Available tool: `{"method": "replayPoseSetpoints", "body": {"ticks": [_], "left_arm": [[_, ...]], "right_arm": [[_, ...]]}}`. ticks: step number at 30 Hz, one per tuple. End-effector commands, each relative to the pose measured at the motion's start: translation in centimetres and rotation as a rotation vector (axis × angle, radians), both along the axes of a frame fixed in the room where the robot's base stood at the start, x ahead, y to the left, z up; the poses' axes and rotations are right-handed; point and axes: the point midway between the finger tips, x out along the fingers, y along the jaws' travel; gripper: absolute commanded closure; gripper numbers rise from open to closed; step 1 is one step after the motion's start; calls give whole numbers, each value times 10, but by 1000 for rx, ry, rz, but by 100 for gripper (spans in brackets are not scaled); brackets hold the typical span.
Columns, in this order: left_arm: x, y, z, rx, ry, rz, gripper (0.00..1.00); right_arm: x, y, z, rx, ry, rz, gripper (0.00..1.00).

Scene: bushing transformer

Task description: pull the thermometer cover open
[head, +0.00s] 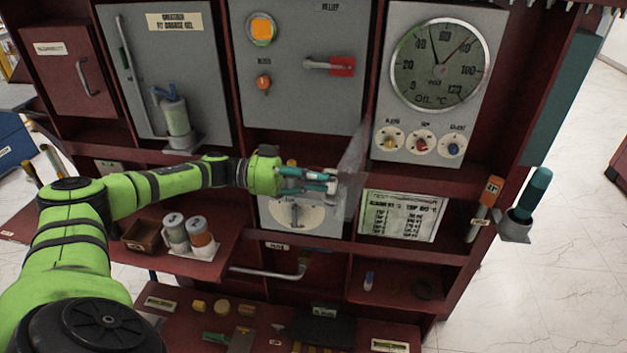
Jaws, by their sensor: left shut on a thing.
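The thermometer panel (384,60) is grey, at upper right, with a large round oil-temperature dial (440,65) and three small knobs below it. A see-through cover (352,165) stands out from the panel's left side toward me, seen nearly edge-on, so the dial face shows beside it. My left gripper (332,183) reaches in from the left and is shut at the cover's near edge. The part between its fingers is small and mostly hidden, probably the cover's handle. My right gripper is not in view.
A grey panel with a red-backed lever (340,66) is left of the cover. A lower gauge box (295,214) sits just below my gripper. A printed chart (403,216) is below the thermometer. Tools in holders (516,230) stick out at right. Open floor lies further right.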

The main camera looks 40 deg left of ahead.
Motion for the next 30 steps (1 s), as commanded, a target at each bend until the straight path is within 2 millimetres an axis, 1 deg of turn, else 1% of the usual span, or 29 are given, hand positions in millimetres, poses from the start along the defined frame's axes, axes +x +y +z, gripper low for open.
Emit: {"method": "replayPoseSetpoints", "body": {"ticks": [1, 2, 16, 20, 23, 30], "left_arm": [[7, 4, 10, -11, -14, 25, 76], [7, 4, 10, -11, -14, 26, 73], [7, 4, 10, -10, -15, 25, 73], [5, 8, 9, -9, -14, 26, 73], [-1, 19, 9, -7, -13, 28, 73], [-30, 60, 6, -3, -9, 18, 73]], "right_arm": [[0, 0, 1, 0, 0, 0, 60], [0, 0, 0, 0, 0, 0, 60], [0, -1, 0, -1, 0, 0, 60], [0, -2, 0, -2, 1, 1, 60], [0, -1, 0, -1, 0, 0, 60], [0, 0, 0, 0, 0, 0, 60]]}}
